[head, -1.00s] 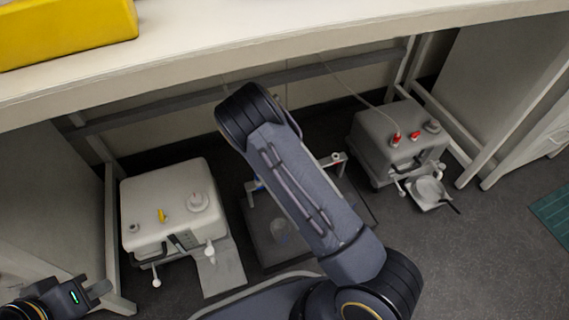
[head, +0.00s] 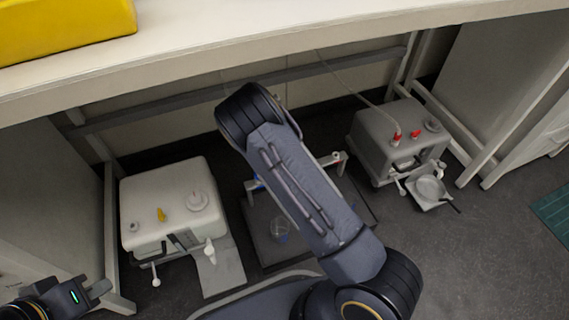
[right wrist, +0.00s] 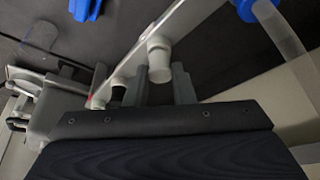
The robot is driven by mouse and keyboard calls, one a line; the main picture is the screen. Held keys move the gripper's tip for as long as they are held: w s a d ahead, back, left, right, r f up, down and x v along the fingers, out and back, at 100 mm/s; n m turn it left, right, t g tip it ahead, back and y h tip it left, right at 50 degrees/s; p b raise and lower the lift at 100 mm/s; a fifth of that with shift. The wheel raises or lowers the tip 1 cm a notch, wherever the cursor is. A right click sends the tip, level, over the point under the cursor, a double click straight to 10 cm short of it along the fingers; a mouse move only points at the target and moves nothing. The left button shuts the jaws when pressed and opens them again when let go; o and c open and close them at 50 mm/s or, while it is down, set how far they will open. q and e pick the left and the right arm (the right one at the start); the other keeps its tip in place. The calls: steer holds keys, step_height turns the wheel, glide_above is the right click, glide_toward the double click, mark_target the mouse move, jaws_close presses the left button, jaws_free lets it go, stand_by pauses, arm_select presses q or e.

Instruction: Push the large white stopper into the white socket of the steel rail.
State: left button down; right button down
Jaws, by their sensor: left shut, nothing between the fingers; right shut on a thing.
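In the right wrist view my right gripper (right wrist: 161,88) has its two grey fingers on either side of a large white stopper (right wrist: 159,66) and is shut on it. The stopper lines up with the steel rail (right wrist: 190,22), which runs diagonally behind it. A pale collar, seemingly the white socket (right wrist: 157,42), meets the stopper's far end. I cannot tell how deep the stopper sits. In the head view my right arm hides this gripper and most of the rail; the rail's right end (head: 338,161) shows. My left gripper (head: 99,289) is shut and empty at lower left.
A white shaker box (head: 175,215) stands left and a grey one (head: 400,135) right, under the bench (head: 290,55). A blue clamp (right wrist: 243,8) and tubing show near the rail.

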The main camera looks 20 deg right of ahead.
steer(key=shift+f, duration=0.3)
steer(key=c, duration=1.1)
jaws_free()
steer(key=shift+c, duration=0.2)
steer(key=shift+r, duration=0.15)
steer(key=p+v, duration=0.3)
steer(key=v, duration=0.4)
steer(key=shift+r, duration=0.25)
steer(key=shift+s+a, duration=0.15)
steer(key=shift+s, duration=0.05)
